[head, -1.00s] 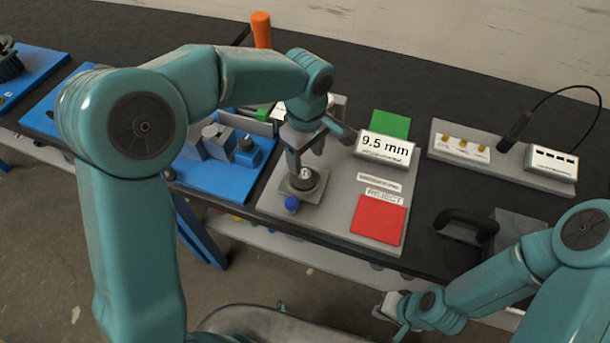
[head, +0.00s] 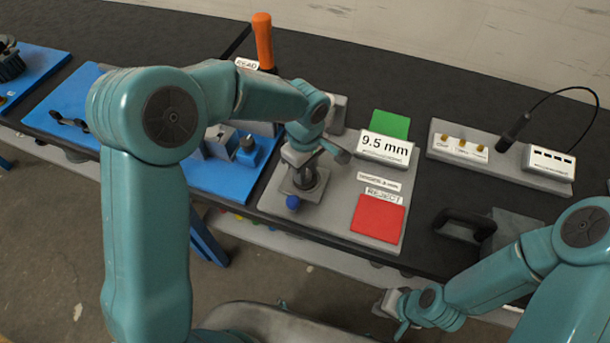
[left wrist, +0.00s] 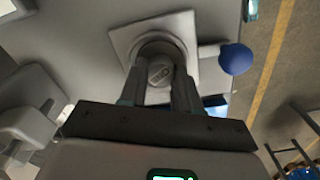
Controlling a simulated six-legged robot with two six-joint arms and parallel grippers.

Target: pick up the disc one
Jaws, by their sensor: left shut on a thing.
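The disc (left wrist: 160,72) is a small grey round piece with a marking on its top, seen in the left wrist view. It sits in the round seat of a square grey holder (left wrist: 124,38), which also shows in the head view (head: 298,194). My left gripper (head: 307,172) points down over the holder, its fingers shut on the disc from both sides. In the head view the gripper mostly hides the disc. My right gripper (head: 392,308) hangs low at the front, away from the holder; its fingers are too small to read.
A blue ball knob (head: 293,202) sticks out in front of the holder. On the same grey plate are a 9.5 mm display (head: 385,150), a green pad (head: 390,123) and a red pad (head: 379,218). An orange handle (head: 264,42) stands behind.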

